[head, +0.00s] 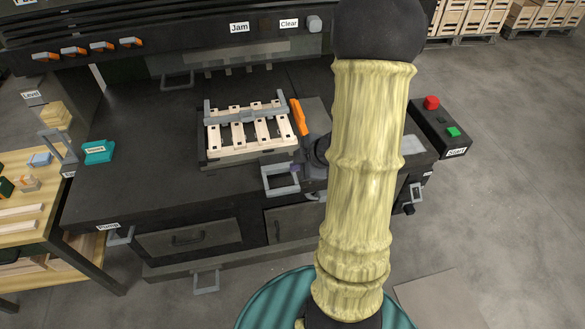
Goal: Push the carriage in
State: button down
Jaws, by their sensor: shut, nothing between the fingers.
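The carriage (203,152) is a grey tray-like frame on the dark machine table in the head view. It bears several pale wooden slats (240,143) with grey bars across them. A grey loop handle (280,190) stands at its front right. My gripper (296,168) is shut and empty, close beside the right of this handle. I cannot tell whether it touches the handle. My arm hides part of the table to the right.
The machine's dark housing (200,45) with a "Jam" label is behind the carriage. A teal box (98,151) lies at the left. A control box with a red button (431,102) is at the right. The table left of the carriage is clear.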

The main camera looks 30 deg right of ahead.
aim_at(282, 172)
jog(key=b+x, duration=0.3)
jog(key=x, duration=0.6)
jog(key=shift+r, duration=0.1)
